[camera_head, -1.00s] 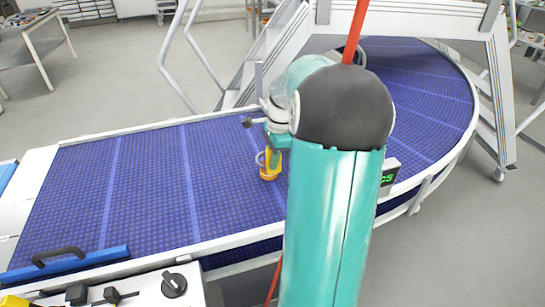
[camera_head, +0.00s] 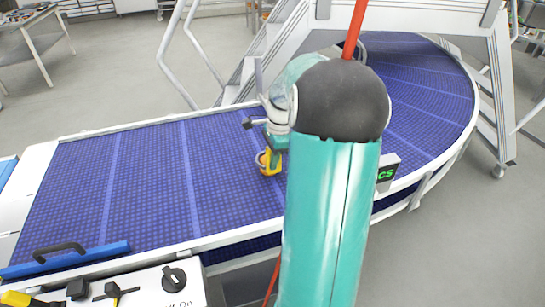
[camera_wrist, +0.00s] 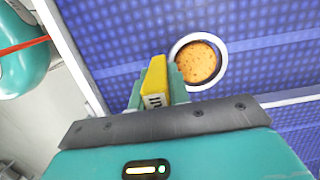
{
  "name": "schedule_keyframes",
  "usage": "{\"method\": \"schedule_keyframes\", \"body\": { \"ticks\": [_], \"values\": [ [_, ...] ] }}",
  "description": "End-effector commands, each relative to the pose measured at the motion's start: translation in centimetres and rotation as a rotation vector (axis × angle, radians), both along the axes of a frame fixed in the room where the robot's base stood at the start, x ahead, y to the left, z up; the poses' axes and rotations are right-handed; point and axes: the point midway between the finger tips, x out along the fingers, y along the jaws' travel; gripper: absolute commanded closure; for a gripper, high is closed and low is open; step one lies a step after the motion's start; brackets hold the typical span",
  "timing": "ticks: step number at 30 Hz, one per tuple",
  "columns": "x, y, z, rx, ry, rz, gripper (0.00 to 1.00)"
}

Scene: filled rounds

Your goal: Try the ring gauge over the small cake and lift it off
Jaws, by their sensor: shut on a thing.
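My gripper (camera_wrist: 160,88) is shut on the yellow handle (camera_wrist: 154,82) of the ring gauge, which has dark lettering on its side. The gauge's pale ring (camera_wrist: 224,68) shows beyond the fingers in the wrist view. The small round golden-brown cake (camera_wrist: 195,62) shows inside the ring's outline, a little left of its centre, with a blue gap at the right. I cannot tell how far down around the cake the ring sits. In the head view my gripper (camera_head: 275,150) points down over the belt, with the cake (camera_head: 262,159) and yellow handle (camera_head: 272,167) small below it.
The blue conveyor belt (camera_head: 150,185) has pale side rails and curves away at the right. Metal steps (camera_head: 275,50) stand behind it. A control box (camera_head: 150,288) and a blue bar with a black handle (camera_head: 65,262) are at the front left. The belt left of my gripper is clear.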

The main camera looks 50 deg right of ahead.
Motion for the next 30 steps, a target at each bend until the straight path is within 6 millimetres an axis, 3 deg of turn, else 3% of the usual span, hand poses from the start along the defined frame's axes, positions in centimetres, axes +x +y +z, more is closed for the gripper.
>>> {"method": "schedule_keyframes", "body": {
  "ticks": [30],
  "values": [
    [0.0,0.0,-1.8,0.000,0.001,0.000,1.00]
  ]
}}
